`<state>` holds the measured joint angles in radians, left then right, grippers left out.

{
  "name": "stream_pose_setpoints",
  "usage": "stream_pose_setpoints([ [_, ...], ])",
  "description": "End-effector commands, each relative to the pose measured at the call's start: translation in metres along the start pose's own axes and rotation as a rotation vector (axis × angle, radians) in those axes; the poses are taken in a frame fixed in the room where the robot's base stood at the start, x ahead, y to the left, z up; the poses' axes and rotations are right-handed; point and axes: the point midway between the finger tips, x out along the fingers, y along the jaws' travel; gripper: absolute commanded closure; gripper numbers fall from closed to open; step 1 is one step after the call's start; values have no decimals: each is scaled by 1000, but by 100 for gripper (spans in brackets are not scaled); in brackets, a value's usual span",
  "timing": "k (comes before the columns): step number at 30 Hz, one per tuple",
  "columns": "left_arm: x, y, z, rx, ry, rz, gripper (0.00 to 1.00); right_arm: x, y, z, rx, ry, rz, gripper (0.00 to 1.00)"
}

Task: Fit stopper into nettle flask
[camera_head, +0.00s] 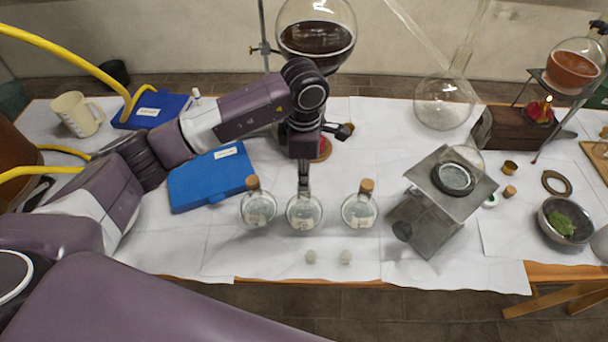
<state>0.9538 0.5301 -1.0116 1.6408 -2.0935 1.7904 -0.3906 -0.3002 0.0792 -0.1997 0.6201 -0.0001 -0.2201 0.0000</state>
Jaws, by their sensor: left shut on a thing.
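Three small round flasks stand in a row near the table's front. The left flask (258,208) and the right flask (360,211) each have a cork stopper in the neck. The middle flask (304,212) stands directly below my left gripper (303,190), which points down over its neck and is shut. The jaws hide the middle flask's mouth and what they hold, which is probably the stopper. I cannot tell whether it is in the neck. The labels are too small to read, so I cannot tell which flask is nettle. My right gripper is out of view.
A loose cork (510,191) and a bowl of green leaves (564,222) are farther right. A large flask (316,35) hangs behind.

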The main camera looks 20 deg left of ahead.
Motion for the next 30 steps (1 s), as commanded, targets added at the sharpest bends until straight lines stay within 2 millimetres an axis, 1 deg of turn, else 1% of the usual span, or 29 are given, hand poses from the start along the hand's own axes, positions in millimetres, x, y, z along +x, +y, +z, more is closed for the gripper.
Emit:
stream_pose_setpoints([
  [9,0,0,0,0,0,0,100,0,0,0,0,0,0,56],
  [30,4,0,0,0,0,1,100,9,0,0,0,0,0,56],
])
